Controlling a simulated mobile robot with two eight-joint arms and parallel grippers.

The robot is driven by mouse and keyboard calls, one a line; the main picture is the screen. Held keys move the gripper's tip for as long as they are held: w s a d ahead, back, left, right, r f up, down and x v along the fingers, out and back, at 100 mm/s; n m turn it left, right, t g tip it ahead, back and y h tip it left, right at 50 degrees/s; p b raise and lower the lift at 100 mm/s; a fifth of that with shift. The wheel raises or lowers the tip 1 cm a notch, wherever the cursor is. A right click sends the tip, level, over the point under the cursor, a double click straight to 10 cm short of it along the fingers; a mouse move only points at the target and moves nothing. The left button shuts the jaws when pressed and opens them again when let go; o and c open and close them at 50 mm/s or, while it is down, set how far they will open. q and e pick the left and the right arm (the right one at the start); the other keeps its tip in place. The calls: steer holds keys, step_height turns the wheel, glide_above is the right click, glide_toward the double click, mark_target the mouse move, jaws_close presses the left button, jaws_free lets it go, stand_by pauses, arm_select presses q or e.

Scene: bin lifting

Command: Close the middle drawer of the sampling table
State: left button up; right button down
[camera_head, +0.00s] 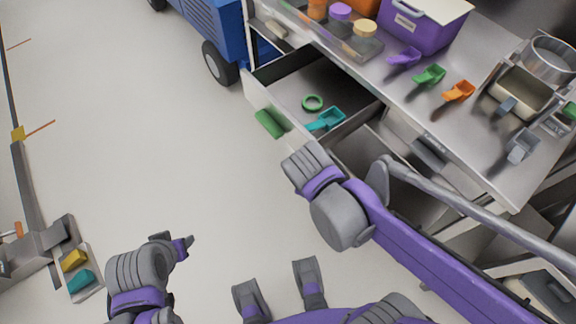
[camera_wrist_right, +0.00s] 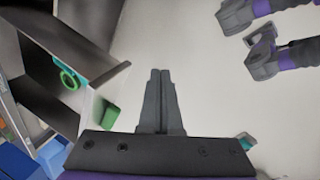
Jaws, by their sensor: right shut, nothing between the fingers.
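An open drawer with a pale front (camera_head: 259,99) and a green handle (camera_head: 270,123) sticks out of the sampling table (camera_head: 440,105). In the right wrist view the handle (camera_wrist_right: 110,116) is left of my right gripper (camera_wrist_right: 161,75), which is shut and empty, apart from the handle. In the head view the right hand is beside the drawer's near end, its fingertips hidden. My left gripper (camera_head: 186,245) is over the floor, far from the drawer; its jaws are unclear.
A purple bin (camera_head: 424,30), several coloured scoops and metal containers stand on the table top. A grey compartment below is partly hidden by my right arm. A blue wheeled machine (camera_head: 208,28) stands behind the table's left end. The floor left of the drawer is clear.

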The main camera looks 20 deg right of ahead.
steer(key=w+a+n+h+b, duration=0.2)
steer(key=w+a+n+h, duration=0.55)
steer(key=n, duration=0.55)
steer(key=w+d+f+y+b, duration=0.1)
steer(key=w+d+f, duration=0.3)
steer(key=d+f, duration=0.2)
steer(key=shift+w+d+f, duration=0.2)
steer(key=shift+d+f, duration=0.2)
steer(key=shift+d, duration=1)
steer(key=shift+y, duration=0.25)
steer(key=w+d, duration=0.3)
steer(key=d, duration=0.7)
steer(key=w+d+b, duration=0.1)
steer(key=w+d, duration=0.3)
steer(key=d, duration=0.5)
steer(key=w+d+b, duration=0.1)
steer(key=w+d, duration=0.3)
steer(key=d, duration=0.6)
steer(key=shift+d, duration=0.35)
steer(key=shift+d+r, duration=0.1)
steer(key=shift+d, duration=0.15)
steer(key=shift+d+t, duration=0.1)
steer(key=shift+t, duration=0.2)
